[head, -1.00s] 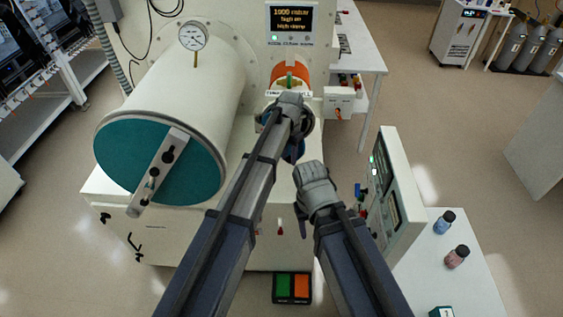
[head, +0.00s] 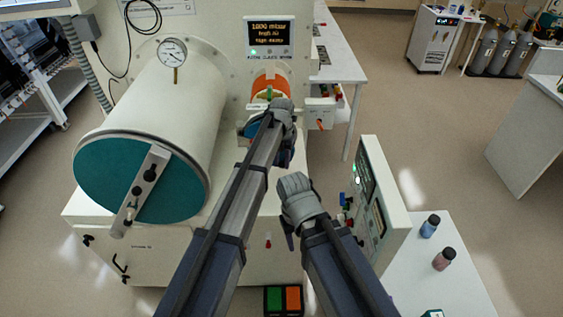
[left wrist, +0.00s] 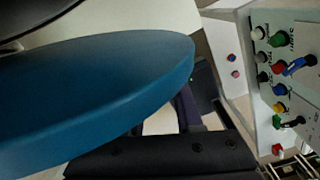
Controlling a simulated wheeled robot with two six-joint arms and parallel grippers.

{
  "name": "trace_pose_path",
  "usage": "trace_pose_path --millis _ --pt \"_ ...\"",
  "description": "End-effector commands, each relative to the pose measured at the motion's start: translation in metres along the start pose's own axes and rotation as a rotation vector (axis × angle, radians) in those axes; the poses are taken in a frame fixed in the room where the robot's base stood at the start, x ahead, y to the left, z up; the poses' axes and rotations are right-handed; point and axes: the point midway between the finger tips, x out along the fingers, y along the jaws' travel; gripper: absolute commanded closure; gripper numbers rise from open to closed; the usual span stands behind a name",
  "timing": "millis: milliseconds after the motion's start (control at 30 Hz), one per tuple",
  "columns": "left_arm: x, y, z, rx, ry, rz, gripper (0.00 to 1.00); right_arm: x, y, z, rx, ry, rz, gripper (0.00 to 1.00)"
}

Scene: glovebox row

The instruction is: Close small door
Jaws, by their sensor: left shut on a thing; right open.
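The small door is a teal disc (left wrist: 110,85) that fills much of the left wrist view. In the head view only a sliver of the small door (head: 250,130) shows beside my left gripper (head: 272,122), which hides the rest. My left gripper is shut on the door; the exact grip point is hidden. The door stands in front of the small orange port (head: 270,82), which has a green part at its front. I cannot tell the gap between door and port. My right gripper (head: 290,190) is open and empty, below and to the right of the left one.
The large cylinder chamber (head: 160,110) with a teal door (head: 110,175) stands at left. A control panel (head: 375,200) is close to the right of my right arm. A white table (head: 430,275) with small bottles is at lower right.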

Motion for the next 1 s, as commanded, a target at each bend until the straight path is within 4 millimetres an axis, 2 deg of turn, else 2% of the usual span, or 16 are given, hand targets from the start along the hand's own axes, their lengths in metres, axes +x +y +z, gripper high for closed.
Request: trace_pose_path --millis 67,100,333,733,1000 --pt "0.0 -0.001 0.0 0.002 0.0 -0.002 1.0 0.0 0.0 0.0 0.0 0.0 0.0 0.5" --pt "0.0 -0.001 0.0 0.002 0.0 -0.002 0.64 0.0 0.0 0.0 0.0 0.0 0.0 0.5" --pt "0.0 0.0 0.0 0.002 -0.001 -0.001 0.38 0.0 0.0 0.0 0.0 0.0 0.0 0.5" --pt "-0.004 0.0 0.0 0.002 -0.001 0.0 0.35 -0.004 0.0 0.0 0.0 0.0 0.0 0.5" --pt "-0.028 0.0 0.0 0.002 -0.001 0.0 0.35 -0.028 0.003 0.002 -0.002 -0.001 0.0 0.5"
